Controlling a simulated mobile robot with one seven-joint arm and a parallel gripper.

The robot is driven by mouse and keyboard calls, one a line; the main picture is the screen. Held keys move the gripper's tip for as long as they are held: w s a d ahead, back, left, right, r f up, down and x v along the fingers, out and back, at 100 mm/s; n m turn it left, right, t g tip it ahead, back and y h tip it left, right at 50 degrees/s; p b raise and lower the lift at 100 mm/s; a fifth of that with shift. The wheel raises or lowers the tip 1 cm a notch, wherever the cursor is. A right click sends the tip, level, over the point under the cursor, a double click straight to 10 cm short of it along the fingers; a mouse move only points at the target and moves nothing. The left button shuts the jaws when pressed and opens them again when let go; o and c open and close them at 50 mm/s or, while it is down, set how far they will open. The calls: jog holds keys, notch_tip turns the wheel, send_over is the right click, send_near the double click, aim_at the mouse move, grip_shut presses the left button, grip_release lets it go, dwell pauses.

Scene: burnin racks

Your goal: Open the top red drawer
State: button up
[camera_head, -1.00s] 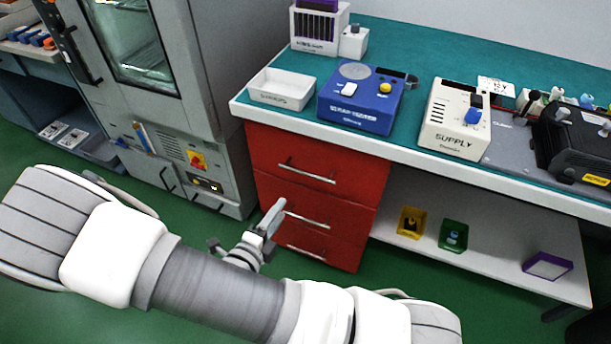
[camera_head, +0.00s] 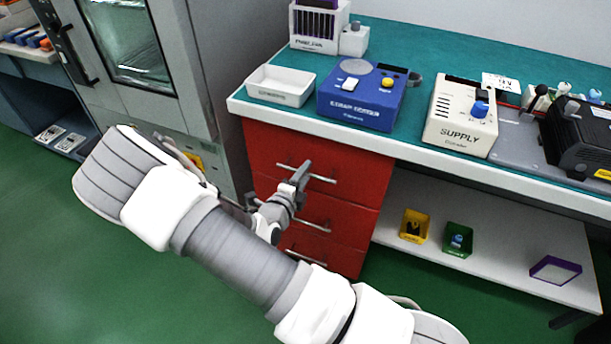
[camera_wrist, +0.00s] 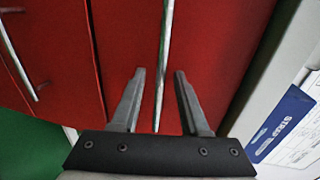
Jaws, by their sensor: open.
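The red drawer cabinet stands under the left end of the bench with three stacked drawers. The top red drawer (camera_head: 345,160) looks closed and has a horizontal silver bar handle (camera_head: 322,178). My gripper (camera_head: 300,172) is at this handle and covers part of it. In the wrist view, the drawer front (camera_wrist: 225,45) fills the middle and the handle (camera_wrist: 166,45) runs lengthwise between the two fingers of my open gripper (camera_wrist: 160,74). The fingers stand on either side of the bar, and I see no clear contact. The second drawer's handle (camera_wrist: 18,55) shows at the left.
The bench edge (camera_head: 420,158) overhangs the drawers. A white tray (camera_head: 281,85) and a blue tester box (camera_head: 362,98) stand above them. A grey cabinet (camera_head: 205,70) is close on the left. A low shelf (camera_head: 490,255) with small bins lies right. The green floor is clear at left.

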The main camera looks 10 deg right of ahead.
jog(key=shift+w+d, duration=0.25)
jog(key=shift+w, duration=0.1)
jog(key=shift+c, duration=0.3)
grip_shut()
dwell(1.0)
